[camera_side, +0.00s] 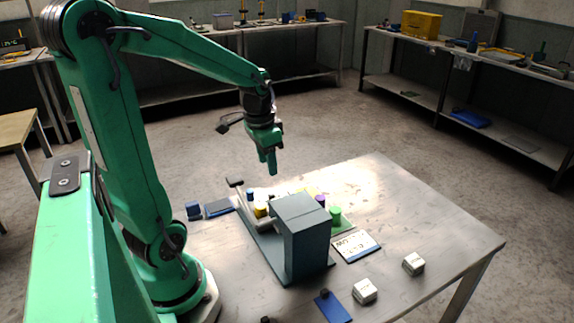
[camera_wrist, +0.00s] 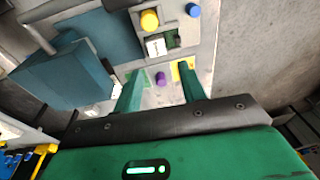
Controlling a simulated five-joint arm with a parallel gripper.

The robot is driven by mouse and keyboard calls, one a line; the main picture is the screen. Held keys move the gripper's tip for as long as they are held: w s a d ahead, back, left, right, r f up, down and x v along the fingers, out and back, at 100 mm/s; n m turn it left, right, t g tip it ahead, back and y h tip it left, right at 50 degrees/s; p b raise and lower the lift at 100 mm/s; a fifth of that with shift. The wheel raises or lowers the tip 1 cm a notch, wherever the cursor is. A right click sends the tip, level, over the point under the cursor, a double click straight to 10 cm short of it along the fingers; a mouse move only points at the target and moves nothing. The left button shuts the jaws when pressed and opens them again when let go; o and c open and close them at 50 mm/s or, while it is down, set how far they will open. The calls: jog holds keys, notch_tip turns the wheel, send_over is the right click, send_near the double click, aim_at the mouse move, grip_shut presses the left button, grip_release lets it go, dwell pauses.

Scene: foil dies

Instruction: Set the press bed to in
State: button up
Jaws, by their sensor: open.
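The press is a blue-grey block (camera_side: 303,240) on a flat base at the middle of the table in the side view. A grey bar with a dark handle (camera_side: 235,183) rises on its left. In the wrist view the press (camera_wrist: 62,75) is at the left, beside a flat blue-grey plate (camera_wrist: 103,38). I cannot tell which part is the bed or its setting. My gripper (camera_side: 271,167) hangs above and behind the press in the side view. It is open and empty; its fingers (camera_wrist: 161,90) are apart in the wrist view, near a purple peg (camera_wrist: 160,78).
Near the press are a yellow peg (camera_wrist: 149,20), a blue peg (camera_wrist: 193,10), a green peg (camera_side: 335,215) and a white block (camera_wrist: 156,46). A lettered card (camera_side: 356,246), two metal blocks (camera_side: 365,290) (camera_side: 413,264) and a blue plate (camera_side: 332,307) lie towards the front.

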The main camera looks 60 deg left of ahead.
jog(key=g, duration=0.2)
send_over(250, 190)
jog(key=shift+h, duration=0.4)
notch_tip(250, 190, down, 6)
jog(key=shift+f, duration=0.25)
jog(key=shift+f, duration=0.1)
jog(key=shift+f, duration=3.8)
jog(key=shift+d, duration=0.1)
grip_shut()
